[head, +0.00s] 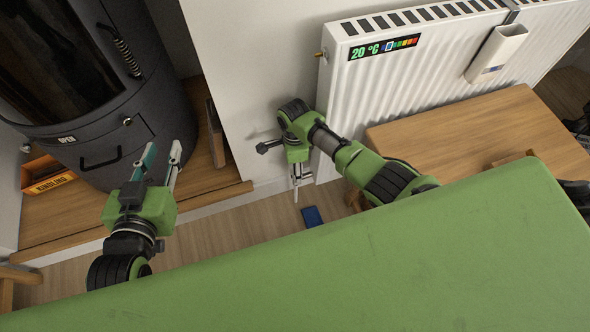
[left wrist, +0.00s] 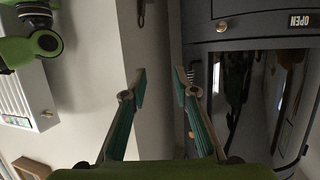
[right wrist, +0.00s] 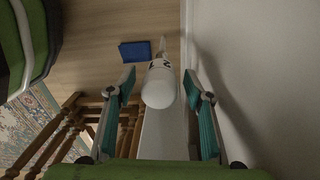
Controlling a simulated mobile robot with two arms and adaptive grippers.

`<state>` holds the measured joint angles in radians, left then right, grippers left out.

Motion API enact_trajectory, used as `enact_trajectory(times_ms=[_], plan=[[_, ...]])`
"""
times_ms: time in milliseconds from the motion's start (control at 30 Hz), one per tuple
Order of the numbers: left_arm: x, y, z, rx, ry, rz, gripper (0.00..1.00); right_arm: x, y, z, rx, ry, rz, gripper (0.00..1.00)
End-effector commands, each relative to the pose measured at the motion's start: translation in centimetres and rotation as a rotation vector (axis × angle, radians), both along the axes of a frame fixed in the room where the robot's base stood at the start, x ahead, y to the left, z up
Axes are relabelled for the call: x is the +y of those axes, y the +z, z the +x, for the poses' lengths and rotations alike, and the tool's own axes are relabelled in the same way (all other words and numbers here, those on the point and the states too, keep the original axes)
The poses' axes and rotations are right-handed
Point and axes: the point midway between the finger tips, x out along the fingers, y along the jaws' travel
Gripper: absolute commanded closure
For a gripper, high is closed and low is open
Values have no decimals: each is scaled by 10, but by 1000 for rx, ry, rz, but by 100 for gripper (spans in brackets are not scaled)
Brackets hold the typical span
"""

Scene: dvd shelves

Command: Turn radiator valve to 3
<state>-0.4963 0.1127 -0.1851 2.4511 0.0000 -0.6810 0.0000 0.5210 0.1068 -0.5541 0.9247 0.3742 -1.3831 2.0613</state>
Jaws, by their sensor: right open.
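The radiator (head: 425,75) is white, on the wall at the upper right in the head view. The radiator valve (right wrist: 160,88) has a white rounded head with dark marks; it shows in the right wrist view, between my right gripper's fingers, with visible space on both sides. Its number setting is not readable. In the head view the valve is hidden by my right arm. My right gripper (head: 298,176) is open, pointing down beside the radiator's left end. My left gripper (head: 163,158) is open and empty in front of the stove; its spread fingers show in the left wrist view (left wrist: 161,84).
A dark stove (head: 95,90) and a kindling box (head: 45,176) are at the left. A wooden table (head: 470,130) stands before the radiator. A blue object (head: 312,216) lies on the floor. The wall is close beside my right gripper.

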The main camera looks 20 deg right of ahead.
Motion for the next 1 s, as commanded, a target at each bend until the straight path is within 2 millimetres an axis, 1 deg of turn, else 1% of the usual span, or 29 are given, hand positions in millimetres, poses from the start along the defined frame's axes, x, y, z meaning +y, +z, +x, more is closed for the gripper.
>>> enact_trajectory(times_ms=[100, 233, 567, 600, 667, 700, 733, 1000], plan=[[-3, 13, 6, -66, -4, -17, 73, 0, -6, 0, -1, 0, 0, 53], [-5, 22, 8, -108, -7, -27, 73, 0, -8, 0, -1, -1, 1, 53], [-6, 26, 9, -121, -8, -30, 73, 0, -9, 0, -1, 0, 1, 53], [-6, 26, 9, -121, -8, -30, 73, 0, -9, 0, -1, 0, 1, 63], [-6, 26, 9, -120, -8, -30, 73, 0, -9, 0, -1, 0, 1, 79], [-6, 26, 9, -120, -8, -30, 73, 0, -9, 0, -1, 0, 1, 89], [-6, 26, 9, -120, -8, -30, 73, 0, -9, 0, -1, 0, 1, 92], [-5, 24, 8, -108, -6, -27, 73, 0, -8, 0, 0, 6, 1, 91]])
